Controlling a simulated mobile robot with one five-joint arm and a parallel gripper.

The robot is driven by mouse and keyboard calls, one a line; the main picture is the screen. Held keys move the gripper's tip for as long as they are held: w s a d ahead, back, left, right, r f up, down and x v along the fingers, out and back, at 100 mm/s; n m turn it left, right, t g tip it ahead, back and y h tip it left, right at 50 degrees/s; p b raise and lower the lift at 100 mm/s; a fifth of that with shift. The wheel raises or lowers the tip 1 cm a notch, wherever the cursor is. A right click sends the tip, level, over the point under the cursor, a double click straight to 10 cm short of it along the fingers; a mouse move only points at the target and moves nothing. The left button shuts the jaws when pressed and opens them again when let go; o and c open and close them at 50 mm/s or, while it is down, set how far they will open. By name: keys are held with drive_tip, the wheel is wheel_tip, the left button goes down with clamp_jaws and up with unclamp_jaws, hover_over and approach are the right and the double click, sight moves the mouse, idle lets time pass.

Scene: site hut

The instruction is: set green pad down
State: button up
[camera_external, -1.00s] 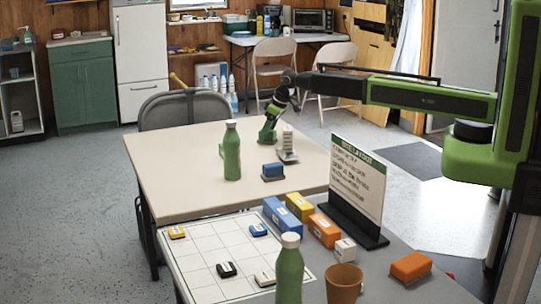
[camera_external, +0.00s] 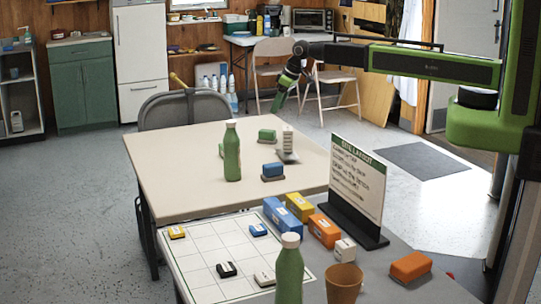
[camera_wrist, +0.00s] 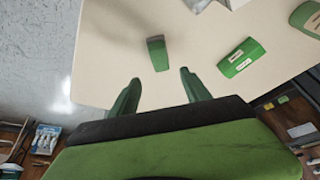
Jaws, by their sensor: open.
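A small green block, which looks like the green pad (camera_external: 267,135), rests on the far part of the cream table (camera_external: 170,185), apart from my gripper (camera_external: 278,106). My gripper is raised above the table's far edge, open and empty. In the wrist view the open fingers (camera_wrist: 160,78) point toward a green block (camera_wrist: 157,53) lying on the table beyond their tips, with clear space between. A second green block (camera_wrist: 242,57) with a white label lies to its right. In the external view a green piece (camera_external: 221,150) shows partly hidden behind the green bottle (camera_external: 232,155).
A grey-white upright item (camera_external: 288,143) stands right of the green block. A blue block (camera_external: 272,170) lies nearer. The front table holds a white grid sheet (camera_external: 205,250), several coloured blocks, a sign (camera_external: 357,180), a second bottle (camera_external: 289,275) and a cup (camera_external: 344,283). The cream table's left part is clear.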

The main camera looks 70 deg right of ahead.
drive_tip(key=s+a+f+g, duration=0.1)
drive_tip(key=s+a+g, duration=0.1)
drive_tip(key=s, duration=0.8)
drive_tip(key=s+a+f+g, duration=0.1)
drive_tip(key=s+a, duration=0.4)
drive_tip(key=s, duration=0.6)
drive_tip(key=shift+s+g, duration=0.25)
drive_tip(key=shift+g, duration=0.55)
